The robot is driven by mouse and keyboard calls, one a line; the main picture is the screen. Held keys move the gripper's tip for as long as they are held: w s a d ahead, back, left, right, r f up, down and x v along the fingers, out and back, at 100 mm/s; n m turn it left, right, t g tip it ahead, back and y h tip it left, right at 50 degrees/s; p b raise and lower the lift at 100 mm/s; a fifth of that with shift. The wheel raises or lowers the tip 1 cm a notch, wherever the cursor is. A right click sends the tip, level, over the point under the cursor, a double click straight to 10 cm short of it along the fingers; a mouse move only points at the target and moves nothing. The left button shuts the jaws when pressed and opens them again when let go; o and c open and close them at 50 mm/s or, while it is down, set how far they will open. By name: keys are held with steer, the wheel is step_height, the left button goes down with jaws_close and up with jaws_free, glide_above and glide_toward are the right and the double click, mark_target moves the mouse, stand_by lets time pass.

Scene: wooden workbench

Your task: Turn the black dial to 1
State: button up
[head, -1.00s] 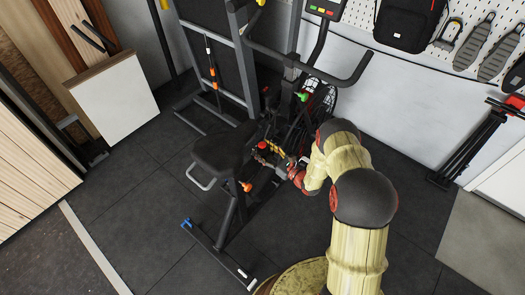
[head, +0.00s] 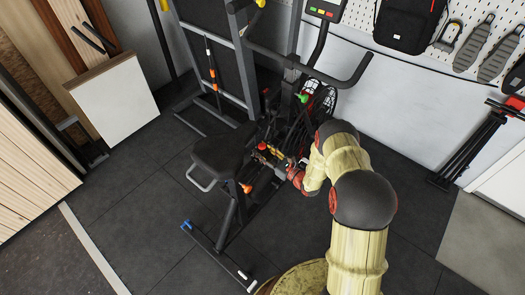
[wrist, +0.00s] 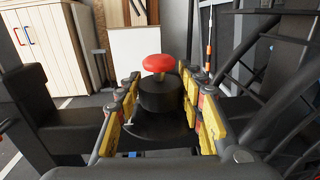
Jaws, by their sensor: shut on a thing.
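The black dial (wrist: 160,97) is a short dark cylinder in the wrist view, on a dark round base. A red knob (wrist: 158,63) on a yellowish stem rises at it; whether it is part of the dial or stands behind it I cannot tell. My gripper (wrist: 160,88) has its yellow-padded fingers on both sides of the dial, shut on it. In the head view my gripper (head: 272,153) is low at the exercise bike (head: 225,150), in front of its seat, and largely covers the dial. No number on the dial is legible.
The bike's dark frame and handlebar (head: 340,80) stand close around my arm. A white board (head: 112,100) leans at the left, and a black tripod-like stand (head: 475,145) is at the right. The dark floor in front is mostly clear.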

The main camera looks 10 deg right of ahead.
steer(key=shift+c, duration=0.7)
steer(key=shift+d+n+y+b, duration=0.1)
steer(key=shift+n+y+b, duration=0.2)
steer(key=shift+y, duration=0.1)
steer(key=n+g+y+b, duration=0.1)
steer(key=n+g+y, duration=0.1)
steer(key=g+y, duration=0.1)
steer(key=shift+f+n, duration=0.1)
steer(key=shift+n, duration=0.2)
steer(key=shift+n+g+y, duration=0.9)
steer(key=shift+n+g, duration=0.2)
steer(key=shift+g, duration=0.4)
steer(key=shift+n+g+y, duration=0.9)
steer(key=shift+n+g, duration=0.2)
steer(key=shift+g, duration=0.7)
steer(key=o, duration=1.2)
steer(key=shift+c, duration=0.2)
steer(key=shift+t, duration=0.4)
